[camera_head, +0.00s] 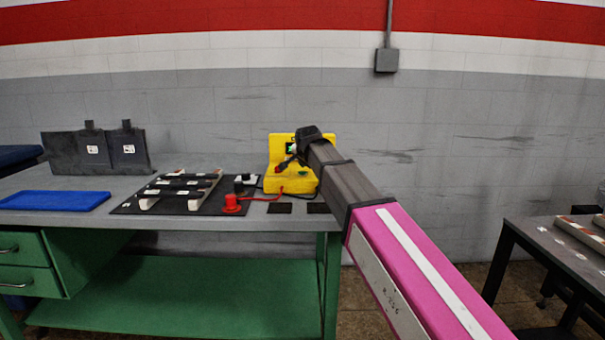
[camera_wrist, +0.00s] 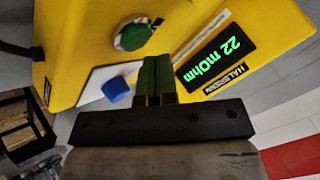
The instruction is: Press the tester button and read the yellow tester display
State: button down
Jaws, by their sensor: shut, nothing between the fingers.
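The yellow tester (camera_head: 284,183) stands on the green workbench against the wall, partly hidden by my arm in the head view. In the wrist view the yellow tester (camera_wrist: 90,40) fills the upper part. Its dark display (camera_wrist: 217,60) is lit and reads "22 mOhm" in green, upside down in the picture. A blue button (camera_wrist: 117,90) sits on a white patch of the tester, and a round green knob (camera_wrist: 133,35) is above it. My gripper (camera_wrist: 157,60) is shut and empty, its green fingers between the blue button and the display. I cannot tell whether it touches the tester.
Another table (camera_head: 559,247) stands at the right.

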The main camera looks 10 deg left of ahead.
aim_at(304, 172)
jog(key=shift+r, duration=0.15)
jog(key=shift+r, duration=2.45)
